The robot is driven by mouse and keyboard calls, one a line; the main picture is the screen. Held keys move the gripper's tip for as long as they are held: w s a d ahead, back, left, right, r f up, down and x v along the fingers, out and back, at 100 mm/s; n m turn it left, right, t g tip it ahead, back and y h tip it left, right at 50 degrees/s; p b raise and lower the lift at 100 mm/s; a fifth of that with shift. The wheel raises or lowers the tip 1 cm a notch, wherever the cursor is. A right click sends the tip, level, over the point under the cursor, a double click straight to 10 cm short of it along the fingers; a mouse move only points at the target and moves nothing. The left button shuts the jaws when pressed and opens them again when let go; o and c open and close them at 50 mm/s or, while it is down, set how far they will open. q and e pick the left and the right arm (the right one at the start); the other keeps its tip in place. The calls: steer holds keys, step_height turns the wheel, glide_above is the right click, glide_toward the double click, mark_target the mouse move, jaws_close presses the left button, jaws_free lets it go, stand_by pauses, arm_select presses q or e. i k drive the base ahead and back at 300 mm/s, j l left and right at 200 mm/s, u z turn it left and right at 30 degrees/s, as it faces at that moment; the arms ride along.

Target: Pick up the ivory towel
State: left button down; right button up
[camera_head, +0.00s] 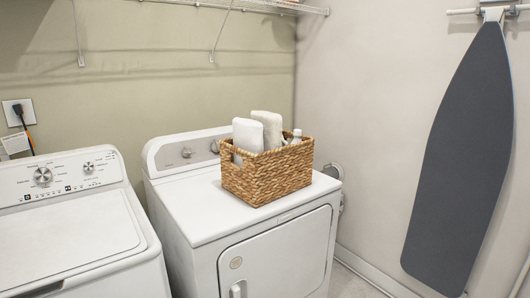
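A cream, ivory-looking towel (268,122) stands rolled or folded upright in a woven basket (270,178). Its top shows above the rim and its lower part is hidden inside. A whiter towel (247,136) stands beside it, in front and to the left, partly covering it. The basket sits on top of the right-hand white machine, the dryer (205,212). Neither of my grippers is in view.
A white bottle (297,136) stands in the basket at the right. A washer (70,230) is at the left. The dryer's top is clear left of the basket. An ironing board (462,160) hangs on the right wall; a wire shelf (250,6) is above.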

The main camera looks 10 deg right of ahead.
mark_target(273, 123)
steer(key=i+l, duration=0.15)
steer(key=l, duration=0.35)
steer(key=i+l+u, duration=0.15)
steer(key=l, duration=0.35)
steer(key=i+l, duration=0.1)
steer(key=l, duration=0.45)
steer(key=i+l+u, duration=0.15)
steer(key=l, duration=0.35)
steer(key=i+l+u, duration=0.15)
steer(key=i+l, duration=0.15)
steer(key=l, duration=0.15)
